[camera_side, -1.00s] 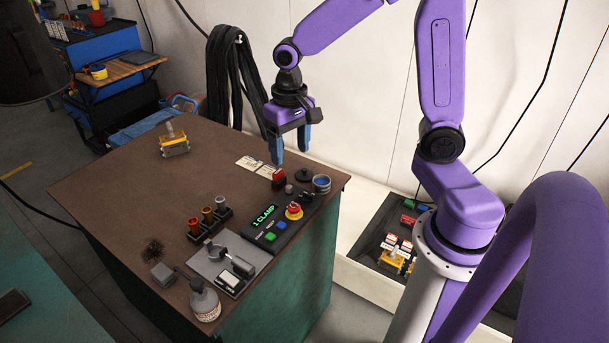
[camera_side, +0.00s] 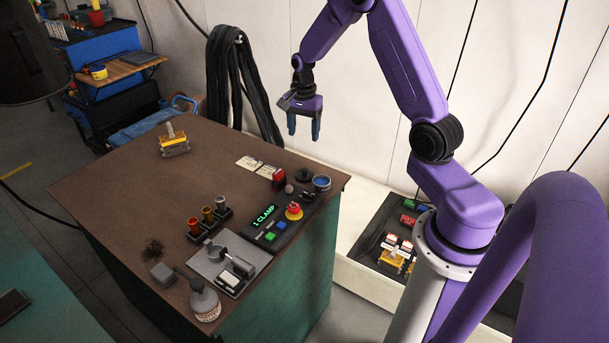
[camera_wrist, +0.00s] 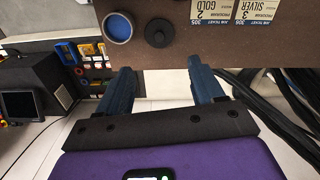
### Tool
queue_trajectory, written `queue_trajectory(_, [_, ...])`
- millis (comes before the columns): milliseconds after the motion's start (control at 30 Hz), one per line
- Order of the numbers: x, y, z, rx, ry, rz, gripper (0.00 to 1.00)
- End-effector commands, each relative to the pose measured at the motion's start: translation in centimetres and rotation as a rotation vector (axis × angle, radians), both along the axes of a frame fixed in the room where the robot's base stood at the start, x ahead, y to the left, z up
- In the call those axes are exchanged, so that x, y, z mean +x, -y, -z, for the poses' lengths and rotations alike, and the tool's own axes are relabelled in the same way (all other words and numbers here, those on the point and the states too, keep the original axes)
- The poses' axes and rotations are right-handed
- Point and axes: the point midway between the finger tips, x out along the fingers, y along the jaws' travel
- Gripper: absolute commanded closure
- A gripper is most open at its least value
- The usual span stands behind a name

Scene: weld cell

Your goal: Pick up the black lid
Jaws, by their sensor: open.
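The black lid (camera_side: 304,174) is a round dark disc with a small knob, lying on the brown table near its back right corner. In the wrist view the lid (camera_wrist: 158,33) shows at the top middle, ahead of the fingertips. My gripper (camera_side: 304,137) is open and empty, in the air above and beyond the lid. In the wrist view the gripper (camera_wrist: 164,77) has its two blue fingers apart with nothing between them. A round container with blue contents (camera_side: 321,182) stands just right of the lid.
A red block (camera_side: 279,175) and a small grey-brown ball (camera_side: 289,189) sit left of the lid. Job tickets (camera_side: 258,166) lie farther left. The control box (camera_side: 270,225) with a red stop button (camera_side: 294,210) is in front. Black cables hang behind the table.

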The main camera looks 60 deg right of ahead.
Motion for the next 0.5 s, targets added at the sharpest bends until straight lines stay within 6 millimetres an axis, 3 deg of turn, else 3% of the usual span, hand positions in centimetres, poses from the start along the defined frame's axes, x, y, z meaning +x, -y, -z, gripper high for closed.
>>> queue_trajectory(300, [-0.1,0.0,6.0,0.001,-0.004,-0.002,0.33])
queue_trajectory(500, [-0.1,0.0,8.5,0.001,-0.002,-0.003,0.33])
